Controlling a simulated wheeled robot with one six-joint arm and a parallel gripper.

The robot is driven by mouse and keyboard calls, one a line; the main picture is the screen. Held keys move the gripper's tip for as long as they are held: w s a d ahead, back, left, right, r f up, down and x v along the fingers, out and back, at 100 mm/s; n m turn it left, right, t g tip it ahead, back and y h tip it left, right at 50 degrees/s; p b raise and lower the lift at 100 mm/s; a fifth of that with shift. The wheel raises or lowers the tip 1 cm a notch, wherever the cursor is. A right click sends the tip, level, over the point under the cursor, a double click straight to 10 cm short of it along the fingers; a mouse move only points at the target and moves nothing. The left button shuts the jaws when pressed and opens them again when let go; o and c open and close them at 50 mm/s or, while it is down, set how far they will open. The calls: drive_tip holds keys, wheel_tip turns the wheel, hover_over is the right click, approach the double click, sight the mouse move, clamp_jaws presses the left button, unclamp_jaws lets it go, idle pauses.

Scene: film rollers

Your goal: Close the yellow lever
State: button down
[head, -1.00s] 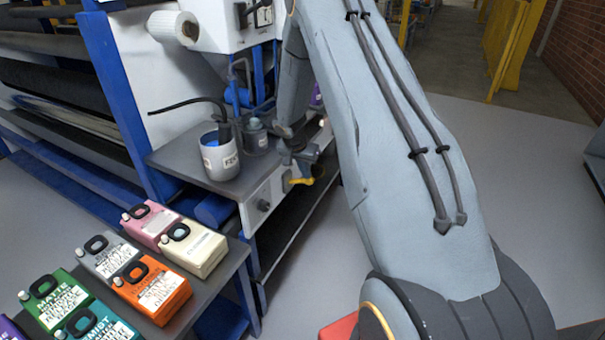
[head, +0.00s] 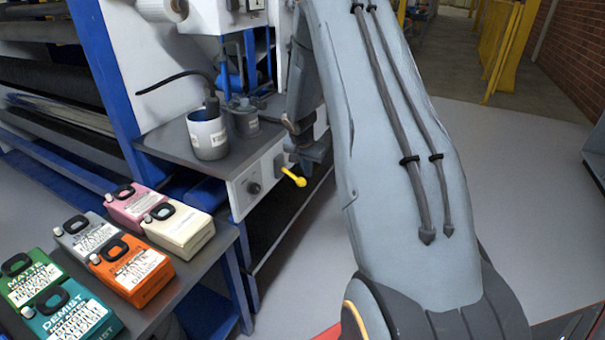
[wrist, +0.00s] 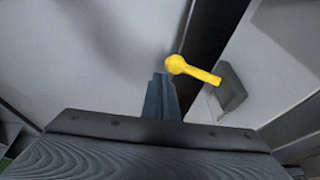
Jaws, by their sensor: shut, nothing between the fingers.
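The yellow lever (head: 293,178) sits on the front panel of the grey-topped bench in the head view. Its handle points to the lower right there. In the wrist view the lever (wrist: 193,70) lies just beyond my fingertips and to their right, with its handle pointing right and slightly down. My gripper (wrist: 162,82) is shut, with its narrow fingers together and empty. In the head view my gripper (head: 318,154) is just above and right of the lever. I cannot tell whether the fingers touch the lever.
A dark knob (head: 254,188) is on the same panel, left of the lever. A labelled cup (head: 208,137) with a hose stands on the bench top (head: 165,145). Several coloured jugs stand on a low table (head: 205,265) at the front left. The floor to the right is clear.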

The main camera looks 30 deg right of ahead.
drive_tip(key=shift+s+f+b, duration=0.2)
drive_tip(key=shift+f+b, duration=1.95)
drive_tip(key=shift+b, duration=0.85)
drive_tip(key=s+d+r+p, duration=0.1)
drive_tip(key=s+r, duration=0.8)
drive_tip(key=s, duration=0.1)
drive_tip(key=shift+d+r, duration=0.15)
drive_tip(key=shift+r, duration=0.1)
